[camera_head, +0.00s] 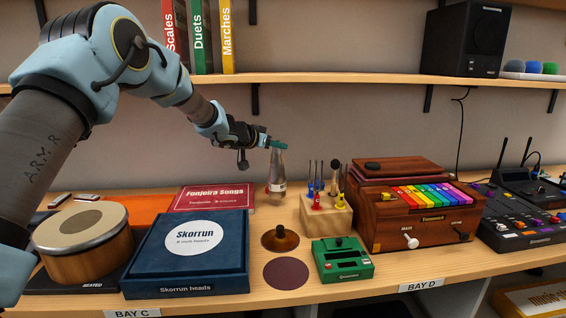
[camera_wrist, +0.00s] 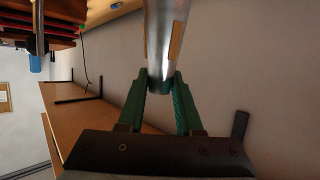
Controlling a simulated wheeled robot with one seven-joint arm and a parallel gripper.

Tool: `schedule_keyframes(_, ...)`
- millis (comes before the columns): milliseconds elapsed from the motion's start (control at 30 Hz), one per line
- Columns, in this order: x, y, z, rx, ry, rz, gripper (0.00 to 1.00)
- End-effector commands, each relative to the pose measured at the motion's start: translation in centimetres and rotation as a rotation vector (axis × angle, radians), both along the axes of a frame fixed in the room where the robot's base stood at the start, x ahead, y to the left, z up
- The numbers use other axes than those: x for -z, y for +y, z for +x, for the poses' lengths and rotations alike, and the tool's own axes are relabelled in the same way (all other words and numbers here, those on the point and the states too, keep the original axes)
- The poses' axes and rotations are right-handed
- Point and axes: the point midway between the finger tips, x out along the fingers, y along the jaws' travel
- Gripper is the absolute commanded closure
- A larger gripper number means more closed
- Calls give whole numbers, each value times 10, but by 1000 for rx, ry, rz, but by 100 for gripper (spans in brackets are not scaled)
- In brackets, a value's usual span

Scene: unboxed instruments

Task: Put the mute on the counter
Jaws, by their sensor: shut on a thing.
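The mute (camera_head: 277,173) is a silvery tapered piece with a tan strip. It hangs roughly upright from my gripper (camera_head: 278,144), over the back part of the wooden counter (camera_head: 230,290). I cannot tell whether its lower end touches the counter. In the wrist view, the green fingers of my gripper (camera_wrist: 160,100) are shut on the narrow end of the mute (camera_wrist: 164,40), and its far end runs out of the picture.
A brown domed piece (camera_head: 281,238) and a dark round disc (camera_head: 286,273) lie in front. A wooden block with tools (camera_head: 324,222), a green device (camera_head: 342,262) and a wooden keyboard box (camera_head: 405,235) stand right. The blue Skorrun box (camera_head: 188,262) is left. A shelf (camera_head: 330,79) runs above.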

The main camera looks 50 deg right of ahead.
Motion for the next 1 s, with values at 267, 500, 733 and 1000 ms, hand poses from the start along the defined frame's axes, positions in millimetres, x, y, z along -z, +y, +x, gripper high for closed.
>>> schedule_keyframes(267, 35, 0, -1, 1, 1, 1, 100)
schedule_keyframes(500, 37, 0, 0, 0, 0, 0, 100)
schedule_keyframes(733, 37, 0, 0, 0, 0, 1, 41)
schedule_keyframes(1000, 37, 0, 0, 0, 0, 1, 36)
